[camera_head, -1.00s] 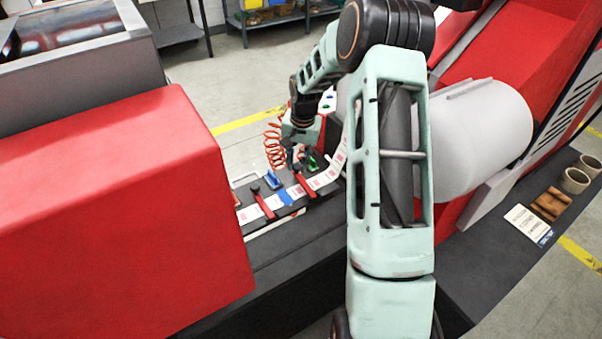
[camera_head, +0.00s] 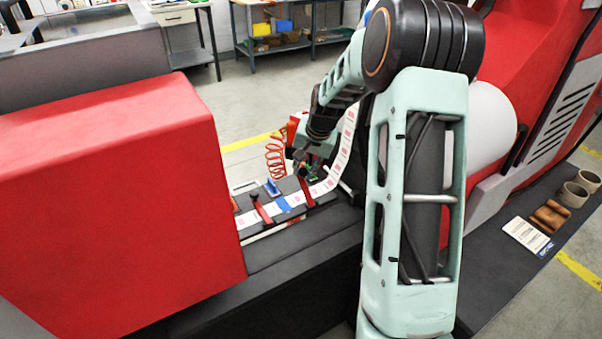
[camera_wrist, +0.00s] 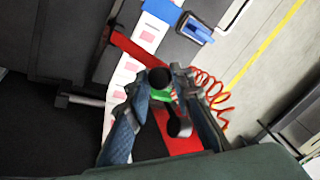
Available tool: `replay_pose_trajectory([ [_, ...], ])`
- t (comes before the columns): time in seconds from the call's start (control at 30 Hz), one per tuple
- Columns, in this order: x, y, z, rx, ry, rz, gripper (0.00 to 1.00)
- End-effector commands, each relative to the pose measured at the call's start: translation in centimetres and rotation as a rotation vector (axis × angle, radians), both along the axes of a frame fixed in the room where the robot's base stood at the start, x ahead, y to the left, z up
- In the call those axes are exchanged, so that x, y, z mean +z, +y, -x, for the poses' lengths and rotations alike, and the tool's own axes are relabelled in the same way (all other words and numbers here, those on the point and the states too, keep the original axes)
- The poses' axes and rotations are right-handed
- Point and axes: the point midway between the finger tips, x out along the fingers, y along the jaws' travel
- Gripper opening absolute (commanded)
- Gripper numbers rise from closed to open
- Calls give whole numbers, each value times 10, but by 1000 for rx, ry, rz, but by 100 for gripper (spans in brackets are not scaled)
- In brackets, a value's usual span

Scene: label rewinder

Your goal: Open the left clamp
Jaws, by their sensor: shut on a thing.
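Two red clamp bars cross the white label strip (camera_head: 323,187) in the head view: the left one (camera_head: 262,211) and the right one (camera_head: 307,192). My gripper (camera_head: 300,160) is low over the strip's back edge, by the right bar and away from the left one. In the wrist view, my gripper (camera_wrist: 168,76) has its fingertips around a black knob (camera_wrist: 160,79), close to the end of a red bar (camera_wrist: 138,51). A wider red piece (camera_wrist: 187,143) and a second black knob (camera_wrist: 178,125) show between the fingers. Which bar the gripped knob belongs to is unclear.
A blue tool (camera_head: 272,188) lies behind the strip, and a green piece (camera_wrist: 161,96) is between my fingers. A coiled red hose (camera_head: 275,158) hangs beside my gripper. A large red housing (camera_head: 110,190) is at left; a pale roll (camera_head: 492,125) is at right.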

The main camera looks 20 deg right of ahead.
Motion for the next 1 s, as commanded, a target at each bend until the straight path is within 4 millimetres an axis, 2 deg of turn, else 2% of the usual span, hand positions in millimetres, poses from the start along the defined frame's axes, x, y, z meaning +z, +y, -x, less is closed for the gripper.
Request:
replay_pose_trajectory([
  [0.03,-10,-7,15,-10,-14,-10,0],
  [0.4,-7,-11,41,-7,-13,-10,0],
  [0.7,-8,-14,53,-5,-10,-10,0],
  [1.0,-8,-15,55,-6,-9,-11,0],
])
